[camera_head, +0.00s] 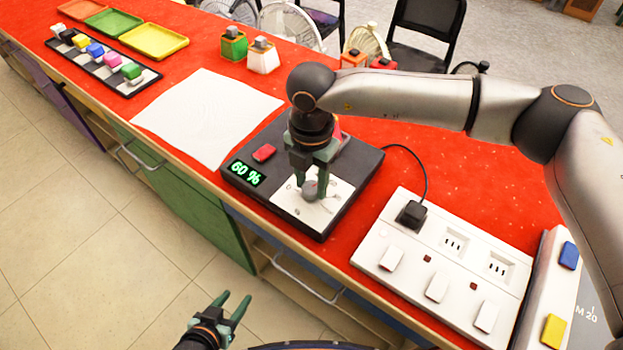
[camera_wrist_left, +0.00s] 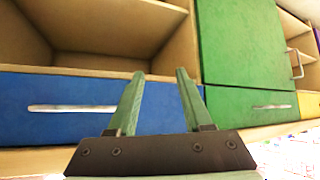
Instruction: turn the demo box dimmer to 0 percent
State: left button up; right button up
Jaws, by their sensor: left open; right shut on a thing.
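The demo box (camera_head: 357,172) is a dark grey box on the red counter. Its green display (camera_head: 246,173) reads 60 %. A red button (camera_head: 264,153) sits above the display. The dimmer knob (camera_head: 311,190) is a round grey knob on a white plate at the box's front right. My right gripper (camera_head: 312,185) reaches down from above and is shut on the knob, hiding part of it. My left gripper (camera_head: 230,307) is open and empty, low in front of the counter; its fingers also show in the left wrist view (camera_wrist_left: 160,100), facing the cabinets.
A white socket panel (camera_head: 440,262) with a black plug (camera_head: 412,213) stands right of the box, joined to it by a cable. A white sheet (camera_head: 205,115) lies left. Coloured trays (camera_head: 155,41), a block rack and several small switches stand farther back. Drawer handles (camera_head: 305,278) line the front.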

grip_shut()
